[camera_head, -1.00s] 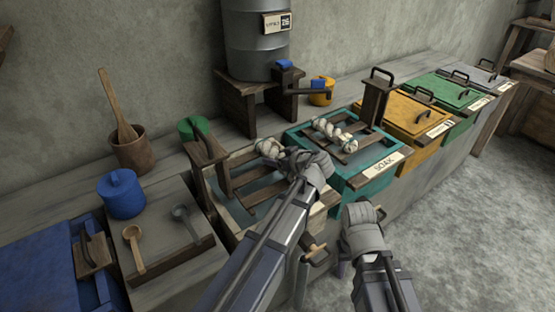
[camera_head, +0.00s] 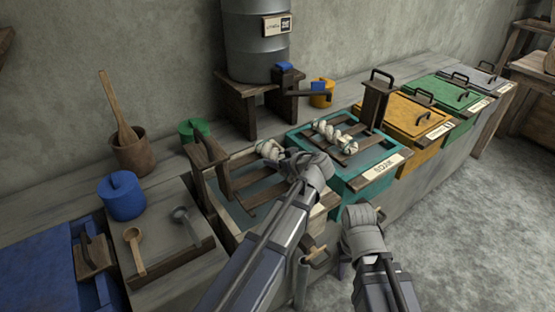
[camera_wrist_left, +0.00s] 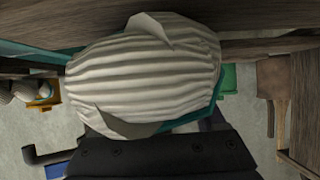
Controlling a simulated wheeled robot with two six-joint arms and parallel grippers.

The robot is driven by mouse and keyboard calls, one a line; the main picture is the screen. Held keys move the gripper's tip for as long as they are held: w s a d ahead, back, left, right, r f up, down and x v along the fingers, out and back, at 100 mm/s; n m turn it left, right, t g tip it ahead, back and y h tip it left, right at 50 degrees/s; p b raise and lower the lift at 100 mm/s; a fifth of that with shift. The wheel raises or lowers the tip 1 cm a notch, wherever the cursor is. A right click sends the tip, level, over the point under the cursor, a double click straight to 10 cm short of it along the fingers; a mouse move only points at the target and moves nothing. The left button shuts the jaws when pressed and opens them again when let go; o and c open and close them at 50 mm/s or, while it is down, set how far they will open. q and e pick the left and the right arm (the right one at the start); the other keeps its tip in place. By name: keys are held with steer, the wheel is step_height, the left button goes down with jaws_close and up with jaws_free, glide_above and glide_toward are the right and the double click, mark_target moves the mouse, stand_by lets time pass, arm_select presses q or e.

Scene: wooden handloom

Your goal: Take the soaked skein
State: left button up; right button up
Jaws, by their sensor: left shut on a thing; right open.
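A white, ribbed skein (camera_wrist_left: 145,75) fills the middle of the left wrist view. My left gripper (camera_wrist_left: 138,75) is shut on it, with one fingertip above and one below. In the head view the held skein (camera_head: 268,149) shows at the tip of my left gripper (camera_head: 288,157), over the slatted wooden tray at the middle. Part of it is hidden by the gripper. A second white twisted skein (camera_head: 334,131) lies on the slats of the teal SOAK vat (camera_head: 357,184). My right gripper (camera_head: 362,212) is open and empty, in front of the vats.
The slatted tray (camera_head: 236,167) stands left of the teal vat. Yellow (camera_head: 405,116) and green (camera_head: 447,92) lidded vats stand to the right. A grey barrel (camera_head: 255,45) on a wooden stand is behind. A blue pot (camera_head: 122,197) and ladles are at left.

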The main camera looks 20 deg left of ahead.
mark_target(277, 155)
arm_select(q)
step_height(277, 155, up, 10)
steer(key=p, duration=0.9)
steer(key=shift+p, duration=0.4)
